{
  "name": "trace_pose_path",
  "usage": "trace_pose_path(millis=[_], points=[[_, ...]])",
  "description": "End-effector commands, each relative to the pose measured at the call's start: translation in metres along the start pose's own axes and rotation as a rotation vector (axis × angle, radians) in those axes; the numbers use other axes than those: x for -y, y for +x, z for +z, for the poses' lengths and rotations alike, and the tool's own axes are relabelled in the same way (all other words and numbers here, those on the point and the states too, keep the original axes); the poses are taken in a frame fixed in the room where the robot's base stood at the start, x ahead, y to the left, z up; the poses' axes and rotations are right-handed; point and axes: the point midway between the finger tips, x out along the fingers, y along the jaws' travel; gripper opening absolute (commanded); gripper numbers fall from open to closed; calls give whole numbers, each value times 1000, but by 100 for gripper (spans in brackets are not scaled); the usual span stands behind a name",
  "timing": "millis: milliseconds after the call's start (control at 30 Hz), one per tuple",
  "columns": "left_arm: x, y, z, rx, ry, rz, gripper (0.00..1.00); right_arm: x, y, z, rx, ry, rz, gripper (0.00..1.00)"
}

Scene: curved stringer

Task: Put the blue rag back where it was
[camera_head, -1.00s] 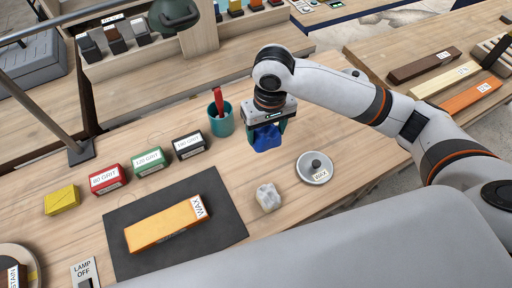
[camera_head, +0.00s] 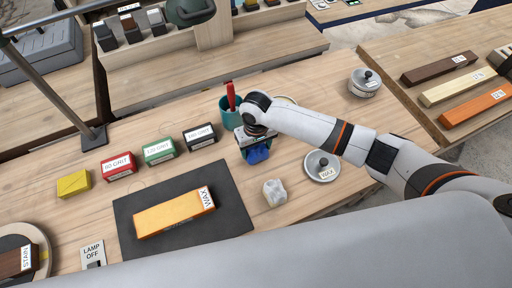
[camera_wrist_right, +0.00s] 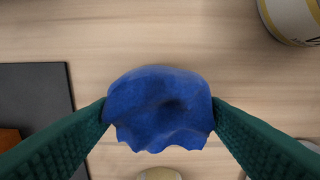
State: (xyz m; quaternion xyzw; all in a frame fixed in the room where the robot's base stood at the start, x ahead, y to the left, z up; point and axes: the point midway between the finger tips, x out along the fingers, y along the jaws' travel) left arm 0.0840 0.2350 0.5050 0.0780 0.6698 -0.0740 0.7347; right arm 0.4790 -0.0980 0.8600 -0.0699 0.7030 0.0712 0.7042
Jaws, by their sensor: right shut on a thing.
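My right gripper (camera_head: 257,148) is shut on the blue rag (camera_head: 259,155), which hangs crumpled below it over the bench. In the right wrist view the rag (camera_wrist_right: 160,108) sits between the two green fingers (camera_wrist_right: 160,112), with bare wood beneath it. In the head view, the rag is right of the row of grit blocks, behind a dark mat (camera_head: 130,213) and a pale crumpled lump (camera_head: 275,192). I cannot tell whether the rag touches the bench. My left gripper is not in view.
A teal cup (camera_head: 231,116) with a red-handled tool stands close behind the gripper. A round wax lid (camera_head: 321,168) lies to its right. Red (camera_head: 119,166), green (camera_head: 160,151) and black (camera_head: 200,137) grit blocks line the left. A wax-labelled orange block (camera_head: 172,214) lies on the mat.

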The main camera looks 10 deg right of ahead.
Motion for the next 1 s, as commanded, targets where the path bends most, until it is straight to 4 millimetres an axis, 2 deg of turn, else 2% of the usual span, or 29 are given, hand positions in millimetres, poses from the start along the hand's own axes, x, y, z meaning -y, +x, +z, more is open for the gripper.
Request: trace_pose_path(millis=[133, 467, 500, 600, 867, 1000], points=[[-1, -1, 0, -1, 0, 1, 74, 0, 11, 0, 1, 0, 1, 45], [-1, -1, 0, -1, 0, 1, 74, 0, 15, 0, 0, 1, 1, 45], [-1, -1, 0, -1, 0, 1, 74, 0, 15, 0, 0, 1, 1, 69], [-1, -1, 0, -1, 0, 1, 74, 0, 14, 0, 1, 1, 1, 86], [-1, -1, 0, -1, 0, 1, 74, 0, 14, 0, 1, 1, 1, 88], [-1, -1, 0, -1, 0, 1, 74, 0, 7, 1, 3, 0, 1, 88]])
